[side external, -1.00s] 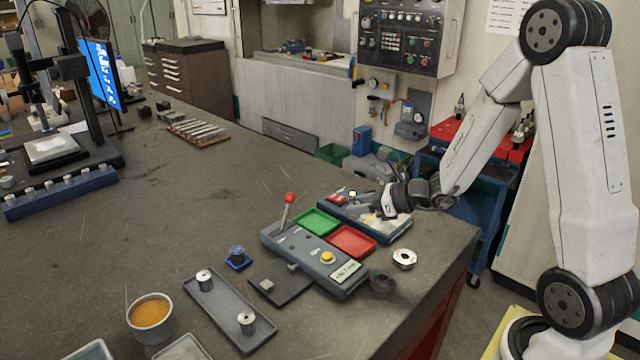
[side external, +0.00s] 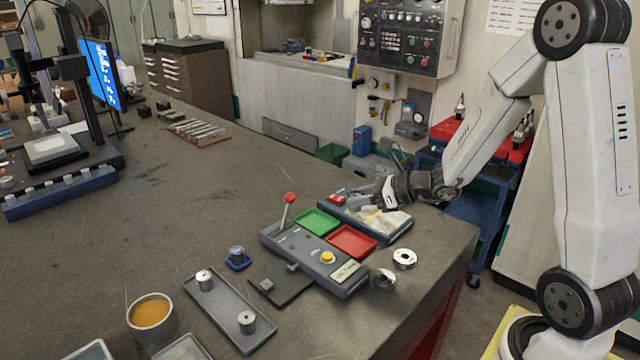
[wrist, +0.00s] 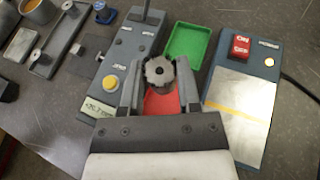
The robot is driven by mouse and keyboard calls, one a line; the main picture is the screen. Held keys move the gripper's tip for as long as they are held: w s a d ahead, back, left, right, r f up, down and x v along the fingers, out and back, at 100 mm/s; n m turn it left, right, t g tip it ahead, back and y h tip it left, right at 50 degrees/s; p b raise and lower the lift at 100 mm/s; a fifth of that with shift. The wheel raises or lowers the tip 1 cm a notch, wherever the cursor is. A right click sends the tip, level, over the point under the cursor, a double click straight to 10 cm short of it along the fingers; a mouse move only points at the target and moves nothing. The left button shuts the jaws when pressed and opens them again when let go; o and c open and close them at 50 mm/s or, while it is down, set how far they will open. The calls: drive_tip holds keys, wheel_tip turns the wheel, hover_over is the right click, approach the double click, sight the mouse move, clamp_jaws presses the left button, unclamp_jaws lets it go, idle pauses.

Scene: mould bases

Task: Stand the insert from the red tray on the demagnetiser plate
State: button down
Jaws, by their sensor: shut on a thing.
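My gripper (wrist: 160,92) is shut on a grey, round, toothed metal insert (wrist: 159,72) with a dark centre hole. In the wrist view the insert sits between the fingertips, with the red tray (wrist: 161,104) behind it, partly hidden. The red tray (side external: 351,241) looks empty in the side view. The demagnetiser, with a red switch (wrist: 242,46) and a silver plate (wrist: 239,104) crossed by a yellow line, is right of the fingers in the wrist view. Its plate (side external: 396,224) looks bare. In the side view my gripper (side external: 358,202) appears raised; the insert is hard to make out there.
A green tray (side external: 316,221) adjoins the red one. A control box (side external: 305,257) with a red-knobbed lever (side external: 289,198) and yellow button stands beside the trays. A grey tray (side external: 225,308) holds two cylinders.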

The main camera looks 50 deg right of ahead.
drive_tip(key=d, duration=0.1)
hover_over(391, 220)
drive_tip(key=shift+w+f, duration=0.1)
drive_tip(key=shift+f, duration=0.55)
drive_tip(key=shift+f, duration=0.3)
drive_tip(key=shift+f, duration=2.7)
drive_tip(key=shift+c, duration=1.2)
unclamp_jaws()
